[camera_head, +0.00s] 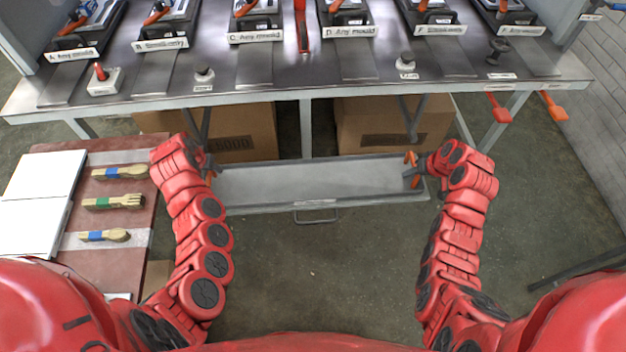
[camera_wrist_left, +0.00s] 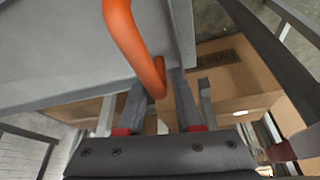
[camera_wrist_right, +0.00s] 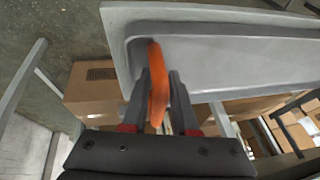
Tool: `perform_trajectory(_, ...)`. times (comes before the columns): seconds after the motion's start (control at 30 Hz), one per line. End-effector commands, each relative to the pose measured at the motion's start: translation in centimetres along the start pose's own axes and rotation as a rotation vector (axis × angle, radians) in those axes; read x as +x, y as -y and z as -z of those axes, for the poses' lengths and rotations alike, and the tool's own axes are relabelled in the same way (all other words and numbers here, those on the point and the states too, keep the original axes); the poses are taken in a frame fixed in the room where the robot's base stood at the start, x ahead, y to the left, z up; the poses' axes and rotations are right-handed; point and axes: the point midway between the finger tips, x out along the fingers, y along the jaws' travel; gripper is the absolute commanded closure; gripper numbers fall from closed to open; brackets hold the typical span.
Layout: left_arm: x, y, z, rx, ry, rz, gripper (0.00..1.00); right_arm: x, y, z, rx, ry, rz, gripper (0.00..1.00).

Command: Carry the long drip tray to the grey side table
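The long drip tray (camera_head: 320,178) is a shallow grey metal trough with an orange handle at each end. It lies level below the front edge of the bench and also shows in the right wrist view (camera_wrist_right: 235,50). My left gripper (camera_head: 208,168) is at its left end, with its fingers closed around the left orange handle (camera_wrist_left: 140,50). My right gripper (camera_head: 411,170) is at its right end, with its fingers closed around the right orange handle (camera_wrist_right: 157,85). I cannot tell whether the tray rests on a support. I cannot make out the grey side table.
The metal bench (camera_head: 300,93) carries a row of moulds. Cardboard boxes (camera_head: 225,132) stand beneath it. A dark bar (camera_head: 578,268) is at lower right. The floor before the tray is clear.

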Motion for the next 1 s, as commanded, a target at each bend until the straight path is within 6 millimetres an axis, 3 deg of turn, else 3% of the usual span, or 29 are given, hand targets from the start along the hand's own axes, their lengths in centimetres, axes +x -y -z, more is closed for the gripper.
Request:
perform_trajectory(0.4,0.59,0.0,-0.02,0.0,-0.001,0.0,0.65,0.61,0.04,-0.08,0.0,0.002,0.001,0.73)
perform_trajectory(0.43,0.59,-0.01,-0.02,0.0,-0.001,0.0,0.67,0.6,0.04,-0.07,0.0,0.002,0.001,0.75)
perform_trajectory(0.57,0.58,0.0,-0.02,0.0,-0.001,0.0,0.91,0.6,0.03,-0.07,0.0,0.002,0.001,0.98)
perform_trajectory(0.63,0.58,0.03,-0.03,0.0,-0.001,0.001,1.0,0.6,0.02,-0.08,0.0,0.002,0.0,1.0)
perform_trajectory(1.0,0.54,0.16,-0.05,-0.001,-0.001,0.003,1.0,0.57,-0.05,-0.09,0.001,0.002,-0.001,1.0)
